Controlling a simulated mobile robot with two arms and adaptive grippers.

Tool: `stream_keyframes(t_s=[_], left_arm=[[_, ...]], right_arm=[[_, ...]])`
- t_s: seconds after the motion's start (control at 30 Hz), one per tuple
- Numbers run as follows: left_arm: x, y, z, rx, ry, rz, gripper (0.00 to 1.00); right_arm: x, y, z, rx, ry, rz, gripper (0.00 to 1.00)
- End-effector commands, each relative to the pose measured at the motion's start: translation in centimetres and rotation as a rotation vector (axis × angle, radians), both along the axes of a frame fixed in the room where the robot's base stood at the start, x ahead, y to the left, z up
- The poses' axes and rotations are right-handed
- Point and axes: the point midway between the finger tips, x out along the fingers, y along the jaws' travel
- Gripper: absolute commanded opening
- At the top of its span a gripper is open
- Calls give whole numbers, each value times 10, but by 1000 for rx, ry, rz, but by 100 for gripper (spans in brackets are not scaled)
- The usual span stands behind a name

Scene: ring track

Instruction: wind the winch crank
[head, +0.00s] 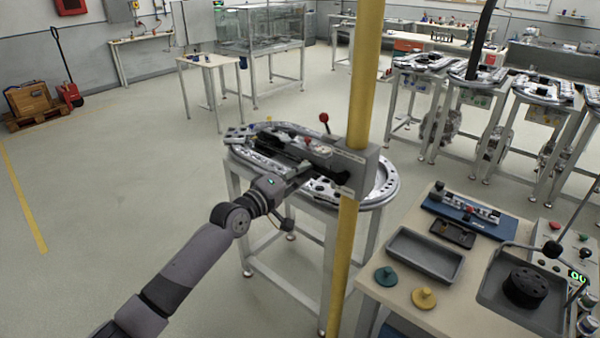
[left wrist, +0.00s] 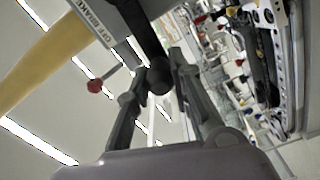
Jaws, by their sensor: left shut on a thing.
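The winch is a grey box (head: 370,170) fixed to a yellow post (head: 366,70) above a table with an oval metal track. My left gripper (head: 302,177) reaches in from the lower left to the box's left side. In the left wrist view, a dark crank arm (left wrist: 147,35) comes down from the winch and ends in a black knob (left wrist: 158,79). The fingers of my left gripper (left wrist: 160,88) are shut around the knob. A lever with a red ball (head: 324,117) stands up beside the box; its red ball also shows in the left wrist view (left wrist: 95,86). My right gripper is out of view.
The oval track (head: 385,188) with small parts lies around and behind the winch. A side table (head: 390,297) at the lower right holds trays, discs and a control box. Several more track tables stand at the back right.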

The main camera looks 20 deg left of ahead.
Motion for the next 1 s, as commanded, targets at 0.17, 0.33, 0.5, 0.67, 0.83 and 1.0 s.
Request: stream_keyframes(t_s=[0.17,0.33,0.5,0.67,0.83,1.0], left_arm=[[0,0,-17,-140,56,1,0],[-1,-1,-27,-247,96,1,0],[-2,-3,-34,-321,124,1,0],[-2,-4,-38,-362,139,0,0],[-2,-4,-39,-379,146,1,0],[-3,-5,-40,-381,148,1,0]], right_arm=[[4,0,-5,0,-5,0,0],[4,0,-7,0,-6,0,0],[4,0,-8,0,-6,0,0],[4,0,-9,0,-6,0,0],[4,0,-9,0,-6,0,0],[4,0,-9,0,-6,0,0]])
